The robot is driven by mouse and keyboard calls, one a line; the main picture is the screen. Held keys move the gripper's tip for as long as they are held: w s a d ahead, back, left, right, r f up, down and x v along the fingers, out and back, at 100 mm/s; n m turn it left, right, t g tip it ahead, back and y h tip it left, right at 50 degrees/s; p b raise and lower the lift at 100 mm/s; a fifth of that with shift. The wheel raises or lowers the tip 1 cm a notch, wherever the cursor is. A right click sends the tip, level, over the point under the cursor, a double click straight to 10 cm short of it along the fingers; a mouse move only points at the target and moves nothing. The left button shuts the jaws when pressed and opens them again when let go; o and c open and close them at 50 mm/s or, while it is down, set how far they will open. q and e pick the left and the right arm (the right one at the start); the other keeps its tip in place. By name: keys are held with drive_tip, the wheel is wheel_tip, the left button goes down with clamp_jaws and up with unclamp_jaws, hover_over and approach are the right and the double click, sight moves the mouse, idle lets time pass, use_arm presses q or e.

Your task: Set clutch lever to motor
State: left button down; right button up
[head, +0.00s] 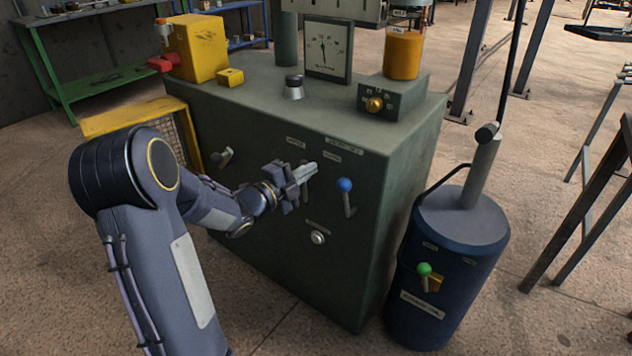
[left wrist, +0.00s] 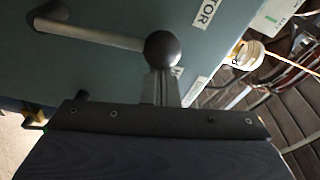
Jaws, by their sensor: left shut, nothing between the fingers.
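A lever with a dark ball knob (left wrist: 161,48) and a pale shaft (left wrist: 90,33) shows in the left wrist view, beside a label ending in "TOR" (left wrist: 207,12). I take it to be the clutch lever. In the head view its knob is hidden by my left gripper (head: 309,171). The left gripper is shut and empty in front of the green cabinet's (head: 270,250) face. In the left wrist view its fingertips (left wrist: 165,82) are right at the knob; I cannot tell whether they touch it. My right gripper is not in view.
A blue-knobbed lever (head: 345,186) stands just right of the left gripper. Another lever (head: 223,157) is to the left, and a round knob (head: 318,237) is below. A blue drum (head: 440,285) with a green-knobbed lever (head: 424,270) stands at the right.

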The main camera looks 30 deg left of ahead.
use_arm(q)
drive_tip(key=shift+w+a+f+n+t+b, duration=0.15)
drive_tip(key=shift+a+n+b, duration=0.25)
drive_tip(key=shift+a+n, duration=0.6)
drive_tip(key=shift+w+a+r+n+t+b, duration=0.1)
drive_tip(key=shift+a+n+t+b, duration=0.25)
drive_tip(key=shift+a+n, duration=0.65)
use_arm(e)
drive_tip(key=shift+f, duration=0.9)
use_arm(q)
drive_tip(key=shift+s+a+f+m, duration=0.1)
drive_tip(key=shift+a+m, duration=0.2)
drive_tip(key=shift+a, duration=0.15)
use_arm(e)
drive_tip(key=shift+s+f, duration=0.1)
